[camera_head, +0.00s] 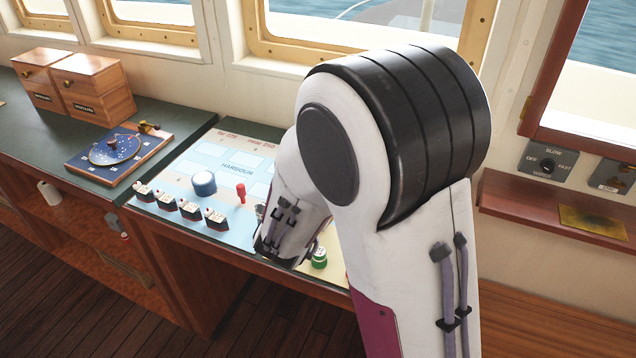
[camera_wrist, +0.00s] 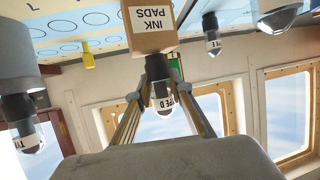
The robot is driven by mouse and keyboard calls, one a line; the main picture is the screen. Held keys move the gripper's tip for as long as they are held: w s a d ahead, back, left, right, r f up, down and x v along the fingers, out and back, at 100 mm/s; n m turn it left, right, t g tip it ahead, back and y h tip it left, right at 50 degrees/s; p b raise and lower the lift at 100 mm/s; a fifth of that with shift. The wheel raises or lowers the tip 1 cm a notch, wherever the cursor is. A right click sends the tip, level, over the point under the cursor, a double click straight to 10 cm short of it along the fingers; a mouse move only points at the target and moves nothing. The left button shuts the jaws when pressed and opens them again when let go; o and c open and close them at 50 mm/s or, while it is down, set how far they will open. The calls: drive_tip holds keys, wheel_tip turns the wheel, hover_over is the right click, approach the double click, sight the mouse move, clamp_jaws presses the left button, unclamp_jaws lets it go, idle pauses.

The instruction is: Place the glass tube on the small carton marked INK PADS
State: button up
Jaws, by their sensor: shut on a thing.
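In the wrist view, which looks upside down, my gripper (camera_wrist: 160,88) is shut on a glass tube (camera_wrist: 165,103) with a dark base, a clear rounded end and a white label ending in "D". The small brown carton marked INK PADS (camera_wrist: 150,40) shows just beyond the tube's dark base. I cannot tell whether the base touches the carton. In the head view my arm hides the carton, the held tube and the fingertips.
Other similar tubes stand around: one marked E (camera_wrist: 213,42), one at upper right (camera_wrist: 277,18), one at left (camera_wrist: 28,137). In the head view the light-blue chart console (camera_head: 236,168) holds a blue knob (camera_head: 204,183), a red peg (camera_head: 241,193) and several small dark labelled blocks.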

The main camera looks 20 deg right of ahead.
drive_tip(key=shift+f, duration=0.2)
idle(0.3)
drive_tip(key=o, duration=1.1)
drive_tip(key=shift+r, duration=0.15)
drive_tip(key=shift+s+a+r, duration=0.2)
drive_tip(key=shift+s+a, duration=0.05)
drive_tip(key=shift+s, duration=0.05)
drive_tip(key=shift+v, duration=5.55)
drive_tip(key=shift+a, duration=0.15)
